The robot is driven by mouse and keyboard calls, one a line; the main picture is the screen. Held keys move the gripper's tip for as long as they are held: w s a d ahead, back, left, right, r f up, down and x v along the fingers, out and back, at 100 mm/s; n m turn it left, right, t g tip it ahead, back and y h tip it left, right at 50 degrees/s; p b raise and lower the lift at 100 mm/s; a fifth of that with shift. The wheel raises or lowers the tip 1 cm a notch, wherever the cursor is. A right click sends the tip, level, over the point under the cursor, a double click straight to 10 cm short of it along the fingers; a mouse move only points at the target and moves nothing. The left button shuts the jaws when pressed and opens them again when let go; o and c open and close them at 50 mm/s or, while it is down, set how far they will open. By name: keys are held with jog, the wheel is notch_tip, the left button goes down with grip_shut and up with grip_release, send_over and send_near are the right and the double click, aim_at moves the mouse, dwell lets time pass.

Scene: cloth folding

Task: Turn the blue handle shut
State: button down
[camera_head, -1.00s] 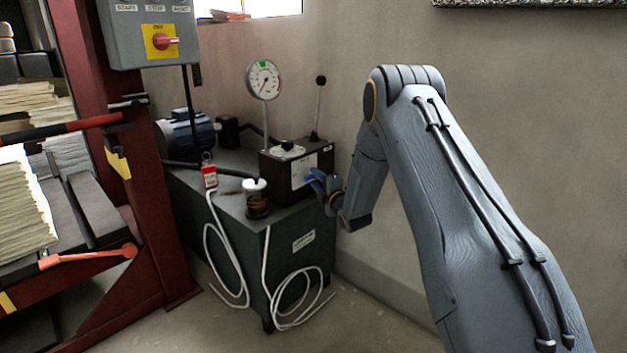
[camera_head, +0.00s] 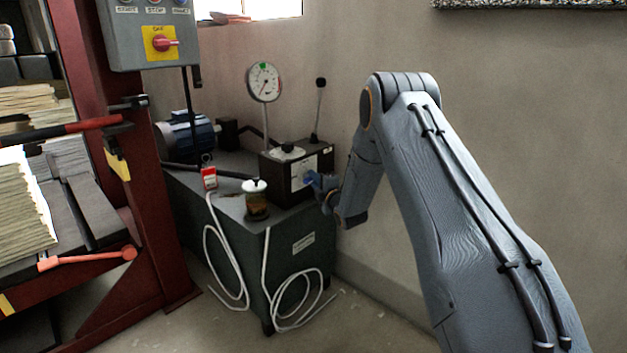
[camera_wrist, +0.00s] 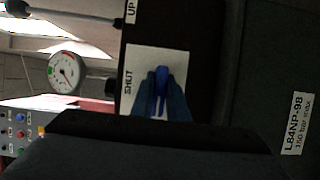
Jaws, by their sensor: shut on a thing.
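The blue handle (camera_wrist: 161,88) shows in the wrist view between my two teal fingers, in front of a white plate (camera_wrist: 139,62) marked SHUT. My gripper (camera_wrist: 161,104) is shut on it. In the head view my gripper (camera_head: 319,181) is at the right part of the front of a dark valve box (camera_head: 272,168). The handle cannot be told apart from the fingers there. The plate's lower part is hidden behind my gripper in the wrist view.
The box stands on a green tank (camera_head: 290,235) with a dial gauge (camera_head: 264,82), a black-knobbed lever (camera_head: 318,105), a white-capped filler (camera_head: 256,197) and a motor (camera_head: 188,135). White hoses hang in front. A red press frame (camera_head: 165,200) stands left. The wall is close on the right.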

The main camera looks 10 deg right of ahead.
jog(key=m+g+p, duration=0.1)
jog(key=m+p, duration=0.1)
jog(key=m, duration=0.2)
jog(key=shift+r+g, duration=0.1)
jog(key=shift+g, duration=0.3)
jog(key=m+g+p, duration=0.1)
jog(key=m+p, duration=0.1)
jog(key=m, duration=0.1)
jog(key=shift+m+g+y, duration=0.3)
jog(key=m+g+y+p, duration=0.1)
jog(key=m, duration=0.2)
jog(key=shift+g, duration=0.4)
jog(key=shift+m+g+y+p, duration=0.4)
jog(key=shift+m+g+y, duration=0.4)
jog(key=shift+m, duration=0.5)
jog(key=c, duration=1.7)
grip_release()
